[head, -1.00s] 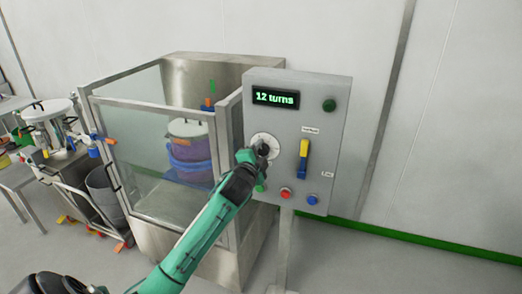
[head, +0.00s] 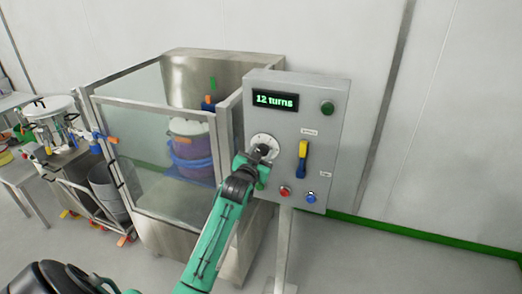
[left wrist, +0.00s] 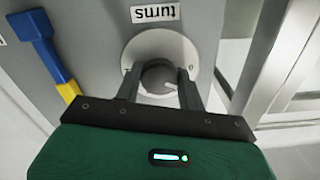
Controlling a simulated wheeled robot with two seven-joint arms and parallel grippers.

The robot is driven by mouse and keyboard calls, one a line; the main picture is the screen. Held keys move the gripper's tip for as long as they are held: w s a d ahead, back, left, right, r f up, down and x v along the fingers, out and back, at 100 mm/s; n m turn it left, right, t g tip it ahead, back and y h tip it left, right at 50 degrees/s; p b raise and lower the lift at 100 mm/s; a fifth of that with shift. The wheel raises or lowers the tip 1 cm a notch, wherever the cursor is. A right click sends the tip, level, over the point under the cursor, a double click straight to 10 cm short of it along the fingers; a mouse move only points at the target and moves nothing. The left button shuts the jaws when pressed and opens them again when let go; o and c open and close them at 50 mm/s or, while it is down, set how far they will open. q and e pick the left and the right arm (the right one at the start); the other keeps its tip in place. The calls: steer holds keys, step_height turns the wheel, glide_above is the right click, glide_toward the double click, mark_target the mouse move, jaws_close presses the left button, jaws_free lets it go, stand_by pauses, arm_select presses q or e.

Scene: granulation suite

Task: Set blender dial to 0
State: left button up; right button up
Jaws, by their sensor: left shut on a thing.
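The blender dial is a dark knob on a pale round plate (head: 258,141) on the grey control panel (head: 325,160). In the left wrist view the dial knob (left wrist: 158,78) has a light pointer mark, and a label reading "turns" shows beside its plate, upside down. The display (head: 275,100) reads "12 turns" in green. My left gripper (head: 265,153) is at the dial; in the left wrist view its two fingers (left wrist: 159,92) stand on either side of the knob, shut on it. The gripper hides part of the dial in the head view. My right gripper is not in view.
The panel also carries a yellow-and-blue lever (head: 302,158), a green button (head: 327,107), a red button (head: 285,191) and a blue button (head: 311,197). A glass-sided enclosure (head: 150,118) with a purple drum (head: 190,150) stands left of the panel.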

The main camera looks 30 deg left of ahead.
arm_select(q)
steer(key=n+p, duration=0.1)
steer(key=n, duration=0.3)
steer(key=shift+f, duration=0.1)
steer(key=shift+n+p, duration=0.3)
steer(key=shift+p, duration=0.05)
stand_by(0.3)
steer(key=o, duration=1)
steer(key=shift+c, duration=0.2)
steer(key=shift+s, duration=0.1)
